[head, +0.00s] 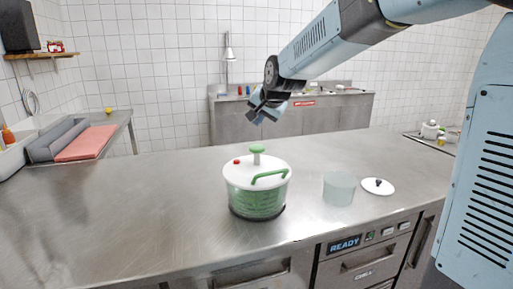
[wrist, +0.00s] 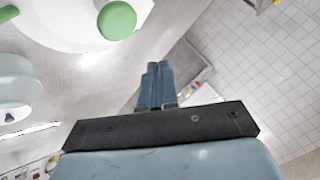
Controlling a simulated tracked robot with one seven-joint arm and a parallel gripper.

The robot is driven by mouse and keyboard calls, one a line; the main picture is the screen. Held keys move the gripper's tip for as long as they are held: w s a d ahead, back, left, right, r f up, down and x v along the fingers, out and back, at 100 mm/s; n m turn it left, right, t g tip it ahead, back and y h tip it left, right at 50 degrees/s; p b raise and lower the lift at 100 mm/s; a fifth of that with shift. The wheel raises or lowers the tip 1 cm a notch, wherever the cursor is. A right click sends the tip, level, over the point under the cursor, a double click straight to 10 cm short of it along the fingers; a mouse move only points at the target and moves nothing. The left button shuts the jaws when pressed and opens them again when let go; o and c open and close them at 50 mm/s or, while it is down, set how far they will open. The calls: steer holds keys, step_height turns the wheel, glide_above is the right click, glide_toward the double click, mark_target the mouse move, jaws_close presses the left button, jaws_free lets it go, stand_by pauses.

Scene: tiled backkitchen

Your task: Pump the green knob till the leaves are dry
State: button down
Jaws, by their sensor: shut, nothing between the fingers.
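The salad spinner (head: 256,201) stands upright on the steel counter, with a clear green-tinted bowl and a white lid (head: 240,173). The green knob (head: 257,149) stands up from the middle of the lid on a pale stem. A green handle (head: 269,176) and a red button (head: 237,162) are also on the lid. My gripper (head: 261,113) is shut and empty, in the air above the spinner and apart from it. In the wrist view the shut fingers (wrist: 155,84) point past the green knob (wrist: 117,20), which shows at the top left. The leaves cannot be made out clearly.
A translucent container (head: 339,189) and a white round lid with a dark knob (head: 377,186) are right of the spinner. The steel counter (head: 130,215) is clear on the left. A red board (head: 87,143) lies on the far-left bench. A drawer unit reads READY (head: 345,245).

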mark_target(259, 147)
steer(key=shift+r, duration=0.1)
stand_by(0.4)
step_height(259, 147, up, 4)
steer(key=shift+f, duration=0.25)
steer(key=shift+f, duration=0.1)
steer(key=shift+f, duration=4.35)
